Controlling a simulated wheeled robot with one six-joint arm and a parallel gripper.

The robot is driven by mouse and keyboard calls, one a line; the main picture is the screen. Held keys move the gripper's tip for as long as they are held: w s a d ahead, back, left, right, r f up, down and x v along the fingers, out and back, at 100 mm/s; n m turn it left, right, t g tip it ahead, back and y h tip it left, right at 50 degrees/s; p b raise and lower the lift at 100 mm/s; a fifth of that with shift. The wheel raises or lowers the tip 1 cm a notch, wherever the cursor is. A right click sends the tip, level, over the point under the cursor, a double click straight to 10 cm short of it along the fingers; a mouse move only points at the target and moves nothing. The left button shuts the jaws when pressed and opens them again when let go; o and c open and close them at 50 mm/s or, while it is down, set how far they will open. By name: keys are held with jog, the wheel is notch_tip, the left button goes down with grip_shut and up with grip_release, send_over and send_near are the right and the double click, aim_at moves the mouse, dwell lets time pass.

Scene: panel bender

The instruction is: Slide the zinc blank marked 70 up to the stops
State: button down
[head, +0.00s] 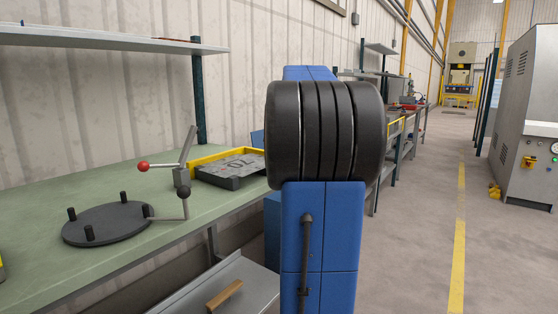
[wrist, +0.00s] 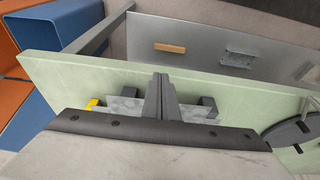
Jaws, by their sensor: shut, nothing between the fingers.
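My gripper's own housing hides the rest of the blank. In the head view my gripper is not seen.
A lever with a red knob (head: 143,166) stands left of the blank. A round dark plate with pegs (head: 105,224) lies nearer on the bench (head: 60,195). A lower shelf (wrist: 205,52) holds a wooden block (wrist: 170,48).

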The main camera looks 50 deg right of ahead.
jog(key=shift+w+a, duration=0.15)
jog(key=shift+w, duration=1.35)
